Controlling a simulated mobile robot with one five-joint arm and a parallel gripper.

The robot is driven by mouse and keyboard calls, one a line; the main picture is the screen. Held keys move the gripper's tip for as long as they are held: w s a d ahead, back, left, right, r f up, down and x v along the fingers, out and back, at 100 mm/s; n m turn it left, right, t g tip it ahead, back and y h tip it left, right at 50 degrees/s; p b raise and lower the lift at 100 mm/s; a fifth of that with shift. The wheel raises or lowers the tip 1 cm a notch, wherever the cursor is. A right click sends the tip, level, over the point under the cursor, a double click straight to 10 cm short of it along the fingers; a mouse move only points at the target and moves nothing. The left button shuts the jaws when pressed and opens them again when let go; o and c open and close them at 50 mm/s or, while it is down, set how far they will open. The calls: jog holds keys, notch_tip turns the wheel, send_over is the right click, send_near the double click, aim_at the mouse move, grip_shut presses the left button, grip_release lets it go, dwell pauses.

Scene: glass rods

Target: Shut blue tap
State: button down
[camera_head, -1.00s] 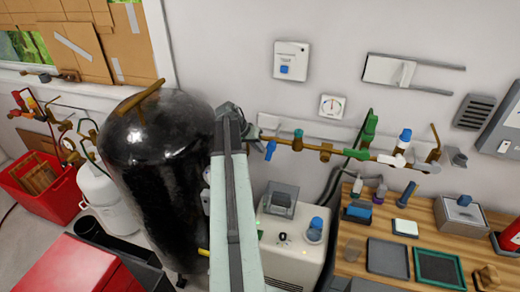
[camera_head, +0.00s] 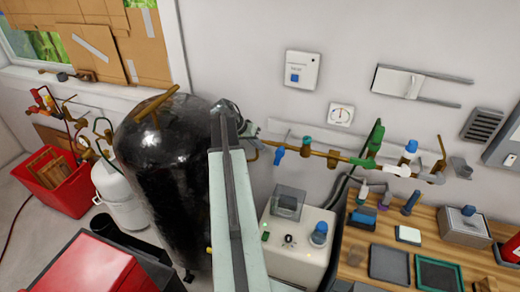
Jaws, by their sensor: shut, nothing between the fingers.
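A brass pipe (camera_head: 320,153) runs along the wall. Near its left end hangs a blue tap handle (camera_head: 279,156), pointing downward and slightly left. A second blue-topped fitting (camera_head: 411,147) stands at the right end of the pipe, above a white body. My arm reaches up the middle of the picture. My gripper (camera_head: 249,129) is small and partly hidden beyond the arm's far end; it looks shut and empty. It is just left of the blue tap handle, with a small gap visible between them.
A green valve (camera_head: 373,143) sits further along the pipe. A black tank (camera_head: 165,180) stands close to the left of my arm. A cream machine (camera_head: 297,240) with a blue knob is below the pipe. A wooden bench (camera_head: 455,250) with trays and bottles is at right.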

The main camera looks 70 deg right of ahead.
aim_at(278, 159)
jog(key=b+x, duration=0.6)
jog(key=x, duration=0.2)
jog(key=shift+f, duration=0.25)
jog(key=shift+d, duration=0.1)
jog(key=shift+s, duration=0.1)
